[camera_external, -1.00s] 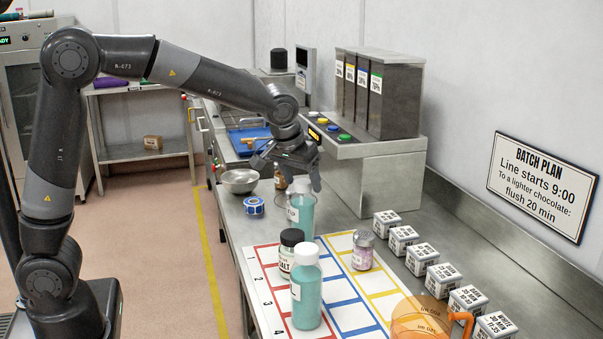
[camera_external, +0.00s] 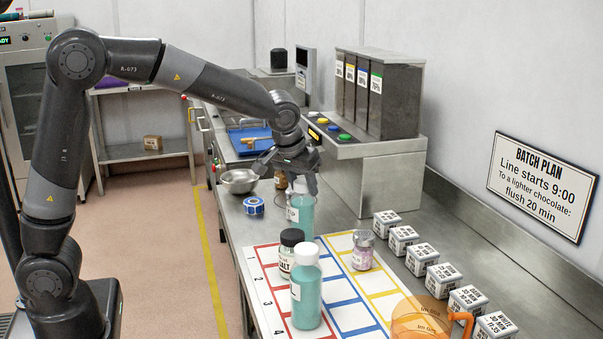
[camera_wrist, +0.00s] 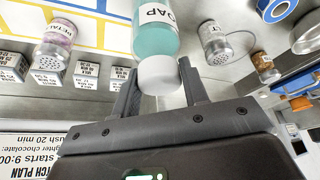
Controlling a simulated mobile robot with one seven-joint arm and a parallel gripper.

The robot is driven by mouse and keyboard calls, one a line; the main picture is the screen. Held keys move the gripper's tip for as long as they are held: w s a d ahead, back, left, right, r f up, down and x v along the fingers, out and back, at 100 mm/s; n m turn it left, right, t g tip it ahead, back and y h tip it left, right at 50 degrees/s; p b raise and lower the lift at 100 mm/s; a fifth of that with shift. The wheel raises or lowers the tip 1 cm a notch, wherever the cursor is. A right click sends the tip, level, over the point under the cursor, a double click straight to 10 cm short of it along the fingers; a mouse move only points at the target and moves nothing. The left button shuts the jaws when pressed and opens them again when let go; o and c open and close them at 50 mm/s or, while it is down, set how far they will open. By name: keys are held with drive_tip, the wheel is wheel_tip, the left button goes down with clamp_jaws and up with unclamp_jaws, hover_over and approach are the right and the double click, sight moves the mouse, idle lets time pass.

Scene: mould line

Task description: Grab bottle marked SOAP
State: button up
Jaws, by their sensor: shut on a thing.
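The teal bottle (camera_external: 301,222) stands upright at the far end of the mat, with my gripper (camera_external: 300,182) around its top from above. In the wrist view, a teal bottle (camera_wrist: 160,40) shows a label of which "OAP" is readable. Its white cap (camera_wrist: 158,75) lies between the two fingers of my gripper (camera_wrist: 157,92). The jaws are shut on the bottle at its cap, which the fingers largely hide in the external view. A second teal bottle with a white cap (camera_external: 306,292) stands nearer on the mat; its label is unreadable.
A small brown bottle (camera_external: 280,180), blue tape roll (camera_external: 254,205) and metal bowl (camera_external: 239,182) are near my gripper. Small boxes (camera_external: 404,240) line the wall side.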

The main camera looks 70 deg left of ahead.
clamp_jaws()
drive_tip(key=shift+r, duration=0.1)
